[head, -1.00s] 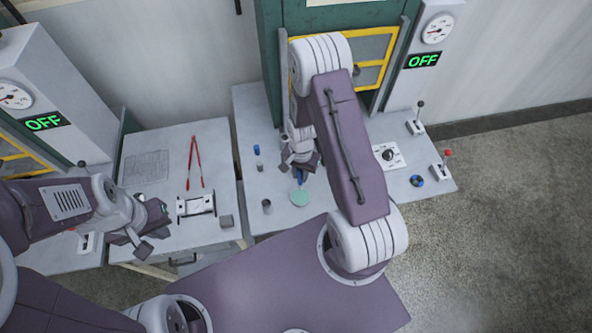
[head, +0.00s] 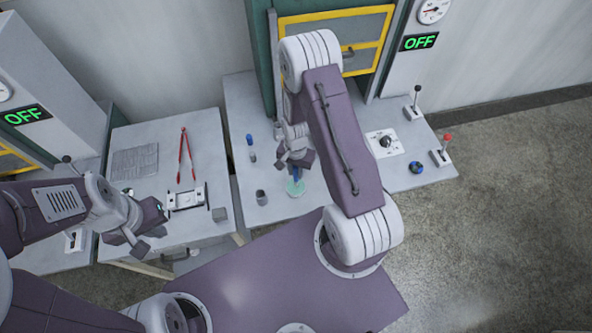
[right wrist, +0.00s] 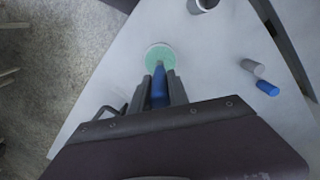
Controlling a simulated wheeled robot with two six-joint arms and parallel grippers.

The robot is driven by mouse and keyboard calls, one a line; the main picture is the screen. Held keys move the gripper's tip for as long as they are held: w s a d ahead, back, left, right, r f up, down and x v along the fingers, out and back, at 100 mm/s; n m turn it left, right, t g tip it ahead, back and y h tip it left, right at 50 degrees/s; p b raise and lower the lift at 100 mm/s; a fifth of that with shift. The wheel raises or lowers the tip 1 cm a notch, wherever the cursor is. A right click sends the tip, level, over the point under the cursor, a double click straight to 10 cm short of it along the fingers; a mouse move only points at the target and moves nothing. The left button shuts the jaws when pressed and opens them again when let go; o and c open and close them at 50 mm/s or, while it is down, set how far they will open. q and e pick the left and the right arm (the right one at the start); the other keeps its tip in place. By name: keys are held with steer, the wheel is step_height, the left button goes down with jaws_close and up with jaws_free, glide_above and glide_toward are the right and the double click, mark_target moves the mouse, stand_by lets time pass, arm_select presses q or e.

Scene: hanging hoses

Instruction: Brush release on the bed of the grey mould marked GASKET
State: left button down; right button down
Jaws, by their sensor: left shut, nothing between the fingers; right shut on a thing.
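My right gripper (head: 296,164) is shut on a blue-handled brush (right wrist: 159,88), whose handle shows between the fingers in the right wrist view. The brush points down at a round pale green dish (head: 295,188) on the right-hand table; its bristle end is hard to see, and I cannot tell whether it touches the dish. The dish also shows in the right wrist view (right wrist: 160,56). My left gripper (head: 148,240) is shut and empty near the left table's front edge. A flat grey and black mould-like plate (head: 187,198) lies on the left table; no GASKET marking is readable.
A grey cup (head: 261,197) stands beside the dish. A yellow-framed press door (head: 350,45) is behind my right arm. Levers (head: 440,155) stand at right.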

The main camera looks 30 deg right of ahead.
steer(key=shift+f+b, duration=0.5)
steer(key=shift+f, duration=0.1)
stand_by(1.4)
steer(key=shift+s+r, duration=0.1)
steer(key=shift+r, duration=0.05)
step_height(320, 180, up, 7)
steer(key=p, duration=0.6)
steer(key=shift+f, duration=0.2)
stand_by(0.4)
